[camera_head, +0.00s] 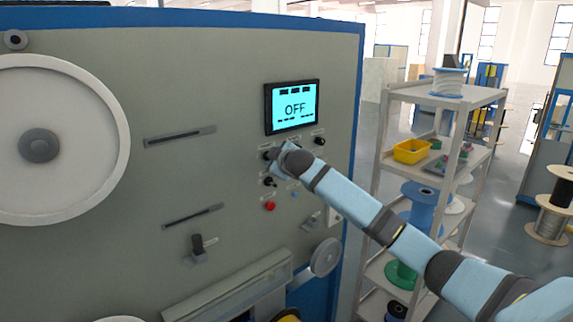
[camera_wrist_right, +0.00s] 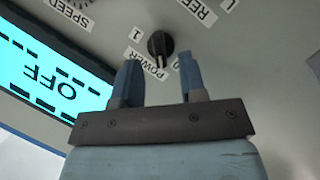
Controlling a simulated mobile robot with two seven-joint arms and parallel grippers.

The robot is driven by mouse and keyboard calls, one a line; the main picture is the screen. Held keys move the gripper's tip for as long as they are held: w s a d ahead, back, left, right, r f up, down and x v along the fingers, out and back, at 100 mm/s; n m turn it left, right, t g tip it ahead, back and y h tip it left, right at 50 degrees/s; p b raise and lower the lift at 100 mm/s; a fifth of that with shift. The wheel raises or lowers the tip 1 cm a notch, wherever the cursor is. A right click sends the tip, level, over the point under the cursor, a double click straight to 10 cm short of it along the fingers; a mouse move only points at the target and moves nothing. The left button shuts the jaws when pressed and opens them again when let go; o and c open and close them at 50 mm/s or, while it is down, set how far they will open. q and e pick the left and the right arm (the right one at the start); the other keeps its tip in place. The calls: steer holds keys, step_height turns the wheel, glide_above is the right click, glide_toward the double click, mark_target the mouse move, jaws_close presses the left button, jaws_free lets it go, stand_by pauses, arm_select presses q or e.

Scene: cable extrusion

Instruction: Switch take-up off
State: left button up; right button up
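The take-up panel's display (camera_head: 294,106) reads OFF in the head view, and it also shows upside down in the wrist view (camera_wrist_right: 45,80). A black rotary knob (camera_wrist_right: 160,45) with a POWER label and marks 1 and 0 is just beyond my right fingertips in the wrist view. Its pale pointer end faces my gripper, on the side of the 0 mark. My right gripper (camera_wrist_right: 158,70) is open, its two blue fingers apart, with nothing visible held between them. In the head view my right gripper (camera_head: 279,157) is at the panel below the display and partly covers the knobs. My left gripper is out of view.
Another black knob (camera_head: 319,141) is right of my gripper, and a red button (camera_head: 269,206) is below it. A lever (camera_head: 201,245) sticks out lower left. A large white wheel (camera_head: 95,90) is at left. A shelf rack (camera_head: 482,95) with spools stands at right.

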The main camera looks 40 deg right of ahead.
steer(key=b+v, duration=0.2)
steer(key=v, duration=0.9)
steer(key=shift+f, duration=0.1)
